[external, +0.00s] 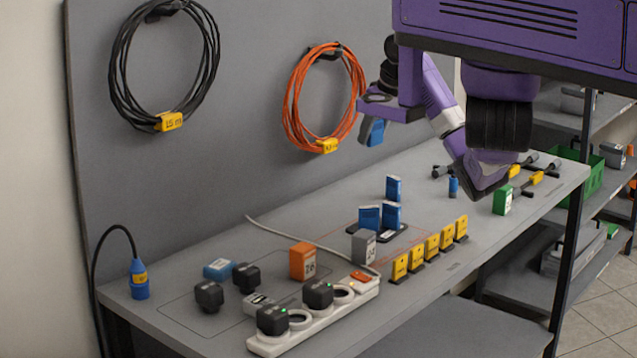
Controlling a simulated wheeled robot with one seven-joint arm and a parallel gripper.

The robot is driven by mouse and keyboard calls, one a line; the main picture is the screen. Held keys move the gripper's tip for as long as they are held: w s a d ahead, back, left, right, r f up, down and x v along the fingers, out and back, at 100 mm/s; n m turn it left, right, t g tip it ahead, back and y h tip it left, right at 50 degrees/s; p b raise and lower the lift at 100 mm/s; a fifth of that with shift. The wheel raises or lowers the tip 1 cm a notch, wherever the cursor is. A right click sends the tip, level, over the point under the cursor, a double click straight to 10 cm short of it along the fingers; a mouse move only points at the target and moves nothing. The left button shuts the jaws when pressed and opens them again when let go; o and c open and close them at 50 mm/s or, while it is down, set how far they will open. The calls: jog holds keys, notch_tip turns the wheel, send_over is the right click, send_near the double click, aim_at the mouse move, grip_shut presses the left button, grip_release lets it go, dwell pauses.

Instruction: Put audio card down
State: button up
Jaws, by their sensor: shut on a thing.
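My gripper (373,117) is at the upper middle of the external view, above the workbench. It is shut on a small blue block (372,132), which looks like the audio card. The card hangs tilted, well clear of the bench top, and its upper part is hidden by my gripper. Below it on the bench, a dark tray (352,231) holds upright blue cards (369,217) with pale labels. Another blue card (394,188) stands at the tray's back. No label is readable on the held card.
A row of yellow cards (432,246) stands along the front of the workbench (440,206). A grey block (363,246) and an orange block (303,261) stand nearby. A white power strip (318,318) with black plugs lies front left. A green block (502,200) stands at right.

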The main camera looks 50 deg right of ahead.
jog(key=shift+a+n, duration=0.15)
jog(key=shift+n, duration=0.25)
jog(key=shift+f, duration=0.4)
notch_tip(320, 180, down, 19)
jog(key=shift+f+b, duration=0.15)
jog(key=shift+b, duration=0.45)
jog(key=shift+f, duration=0.15)
jog(key=o, duration=1)
jog(key=shift+o, duration=0.2)
jog(key=v, duration=1.2)
jog(key=shift+d+r, duration=0.2)
jog(key=shift+r, duration=0.05)
